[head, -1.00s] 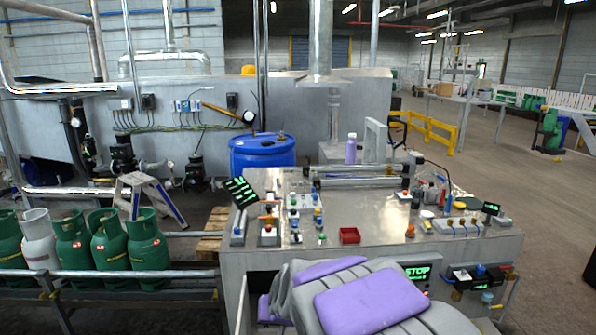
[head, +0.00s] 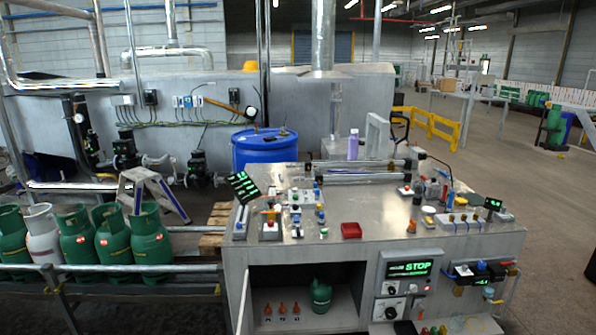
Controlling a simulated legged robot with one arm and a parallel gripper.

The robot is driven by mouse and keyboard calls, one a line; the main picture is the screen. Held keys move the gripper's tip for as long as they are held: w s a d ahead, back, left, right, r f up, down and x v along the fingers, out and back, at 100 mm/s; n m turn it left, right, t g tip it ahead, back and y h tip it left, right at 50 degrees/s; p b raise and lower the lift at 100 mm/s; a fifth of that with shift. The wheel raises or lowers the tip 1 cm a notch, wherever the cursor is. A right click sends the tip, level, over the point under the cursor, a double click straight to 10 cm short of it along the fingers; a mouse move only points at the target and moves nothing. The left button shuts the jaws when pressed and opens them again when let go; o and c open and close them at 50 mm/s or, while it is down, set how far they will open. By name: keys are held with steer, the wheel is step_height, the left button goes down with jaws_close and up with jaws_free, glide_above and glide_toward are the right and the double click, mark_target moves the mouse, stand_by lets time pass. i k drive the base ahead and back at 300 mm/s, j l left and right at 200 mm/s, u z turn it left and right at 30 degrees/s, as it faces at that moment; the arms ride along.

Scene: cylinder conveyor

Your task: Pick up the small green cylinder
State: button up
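A small green cylinder (head: 320,296) stands upright inside the open compartment under the metal workbench, right of three small orange items. Larger green cylinders (head: 150,242), with one white one among them, stand in a row on the rail conveyor at the left. My gripper is not in view.
The metal workbench (head: 385,225) fills the middle, with valves, tools and a red tray (head: 351,230) on top. A blue barrel (head: 263,148) stands behind. Open floor lies at the right.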

mark_target(320, 291)
steer(key=i+j+z, duration=0.1)
steer(key=j, duration=0.45)
steer(key=i+j+z, duration=0.1)
steer(key=j, duration=0.5)
steer(key=i+j, duration=0.2)
steer(key=j, duration=0.35)
steer(key=i+j+z, duration=0.15)
steer(key=j, duration=0.45)
steer(key=l+u, duration=0.15)
steer(key=l, duration=0.85)
steer(key=l+u, duration=0.15)
steer(key=l, duration=0.9)
steer(key=l+u, duration=0.2)
steer(key=l, duration=0.8)
steer(key=k, duration=0.05)
